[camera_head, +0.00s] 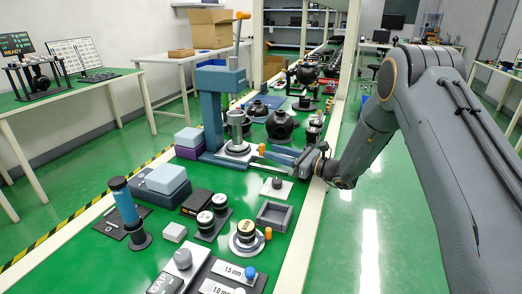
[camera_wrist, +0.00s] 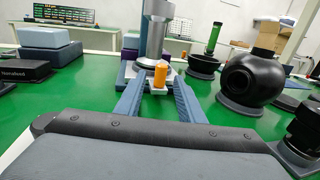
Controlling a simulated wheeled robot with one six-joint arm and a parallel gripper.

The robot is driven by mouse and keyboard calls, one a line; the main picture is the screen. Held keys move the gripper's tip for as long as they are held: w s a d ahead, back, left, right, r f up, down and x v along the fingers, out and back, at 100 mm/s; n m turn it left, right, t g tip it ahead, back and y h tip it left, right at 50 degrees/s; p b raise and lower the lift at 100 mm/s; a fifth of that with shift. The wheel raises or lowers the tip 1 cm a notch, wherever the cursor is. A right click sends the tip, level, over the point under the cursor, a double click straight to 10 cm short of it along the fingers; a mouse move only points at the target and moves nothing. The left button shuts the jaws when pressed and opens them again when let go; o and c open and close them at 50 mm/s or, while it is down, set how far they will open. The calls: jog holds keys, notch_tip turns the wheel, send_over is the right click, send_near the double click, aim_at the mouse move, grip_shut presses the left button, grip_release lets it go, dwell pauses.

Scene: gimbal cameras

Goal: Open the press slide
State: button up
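The press (camera_head: 212,108) is a blue column with an orange-tipped lever (camera_head: 241,16) and a silver cylinder (camera_head: 238,124) over a pale base. A small orange knob (camera_head: 262,149), seemingly the slide's handle, stands at the base's near right side. My gripper (camera_head: 262,158) reaches in from the right, low over the bench. In the wrist view its two blue fingers (camera_wrist: 157,84) are apart. The orange knob (camera_wrist: 161,74) shows upright between their tips, with a gap on each side. The silver cylinder (camera_wrist: 155,36) rises behind it. The slide's plate is mostly hidden.
A black round housing (camera_wrist: 254,76) stands right of the fingers in the wrist view. Purple-and-blue blocks (camera_head: 188,142) sit left of the press. A grey square tray (camera_head: 274,215) and a small knobbed white plate (camera_head: 277,188) lie nearer. Green bench between them is bare.

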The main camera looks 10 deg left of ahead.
aim_at(262, 148)
jog(key=shift+p+x, duration=0.35)
jog(key=shift+x, duration=2.65)
jog(key=shift+w, duration=0.15)
grip_shut()
